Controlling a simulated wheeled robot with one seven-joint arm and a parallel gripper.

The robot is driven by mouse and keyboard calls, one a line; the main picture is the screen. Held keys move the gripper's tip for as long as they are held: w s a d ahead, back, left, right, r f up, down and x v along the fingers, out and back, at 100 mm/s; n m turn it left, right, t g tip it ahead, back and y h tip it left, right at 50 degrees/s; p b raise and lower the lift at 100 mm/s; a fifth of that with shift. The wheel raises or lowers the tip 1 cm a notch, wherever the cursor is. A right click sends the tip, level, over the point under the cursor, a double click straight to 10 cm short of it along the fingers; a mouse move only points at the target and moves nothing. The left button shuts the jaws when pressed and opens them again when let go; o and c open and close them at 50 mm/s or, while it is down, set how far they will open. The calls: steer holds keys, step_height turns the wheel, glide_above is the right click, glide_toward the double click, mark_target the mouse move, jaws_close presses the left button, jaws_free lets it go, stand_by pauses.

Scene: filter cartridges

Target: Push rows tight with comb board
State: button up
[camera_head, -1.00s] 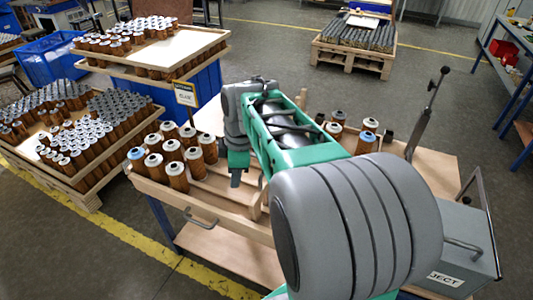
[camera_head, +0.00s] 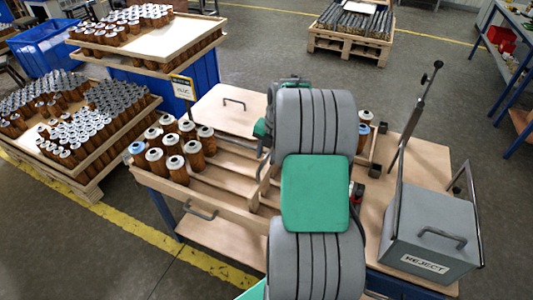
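Several brown filter cartridges (camera_head: 178,170) with pale tops stand upright in rows at the left end of a wooden lane tray (camera_head: 222,192). One at the near left has a blue top (camera_head: 137,147). The lanes to their right are bare. A flat pale board with a handle (camera_head: 215,112) lies behind the tray; I cannot tell whether it is the comb board, as no teeth show. My gripper (camera_head: 262,146) is mostly hidden behind my arm, right of the cartridges and apart from them. Its fingers and anything in them are not clear.
A grey reject bin (camera_head: 430,240) and a slanted dark post (camera_head: 415,115) stand at the right of the bench. A few cartridges (camera_head: 364,132) stand right of my arm. Loaded pallets (camera_head: 85,178) stand at the left.

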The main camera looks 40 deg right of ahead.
jaws_close()
stand_by(0.3)
stand_by(1.1)
